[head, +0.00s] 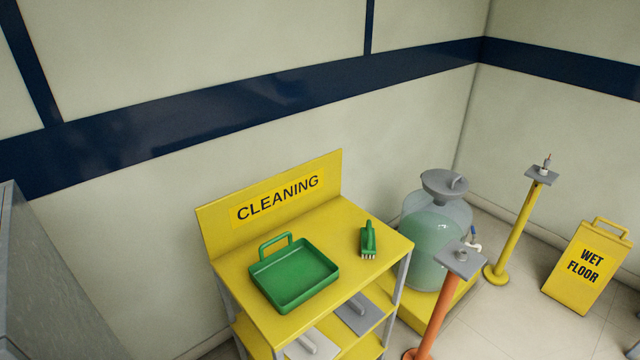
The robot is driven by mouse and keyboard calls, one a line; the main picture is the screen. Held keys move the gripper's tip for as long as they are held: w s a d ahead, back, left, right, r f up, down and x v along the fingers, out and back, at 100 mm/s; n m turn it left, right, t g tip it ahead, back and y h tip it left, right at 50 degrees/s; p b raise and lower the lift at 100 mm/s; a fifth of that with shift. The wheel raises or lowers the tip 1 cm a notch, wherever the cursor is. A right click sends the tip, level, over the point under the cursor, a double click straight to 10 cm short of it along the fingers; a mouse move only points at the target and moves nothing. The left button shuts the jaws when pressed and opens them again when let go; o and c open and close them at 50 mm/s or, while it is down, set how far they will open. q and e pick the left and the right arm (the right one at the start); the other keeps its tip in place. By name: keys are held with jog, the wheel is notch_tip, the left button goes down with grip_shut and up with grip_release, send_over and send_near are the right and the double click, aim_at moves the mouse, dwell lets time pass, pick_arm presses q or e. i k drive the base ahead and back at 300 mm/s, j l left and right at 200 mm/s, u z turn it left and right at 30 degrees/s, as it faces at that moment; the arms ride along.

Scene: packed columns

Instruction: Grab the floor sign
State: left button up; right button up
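The floor sign (587,268) is a yellow board with a handle on top and the words "WET FLOOR". It stands on the tiled floor at the right of the head view, near the wall corner. Neither of my grippers shows in this view, so I cannot see whether they are open or shut.
A yellow "CLEANING" shelf (378,239) holds a green dustpan (295,272) and a green brush (368,240). A large glass vessel (430,245), an orange post (436,310) and a yellow post (515,230) stand between the shelf and the sign. Some floor (495,325) left of the sign is clear.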

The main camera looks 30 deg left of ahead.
aim_at(594, 253)
jog(key=i+l+z, duration=0.6)
jog(key=i+z, duration=0.15)
jog(key=i, duration=0.2)
jog(key=i+z, duration=0.35)
jog(key=i, duration=0.15)
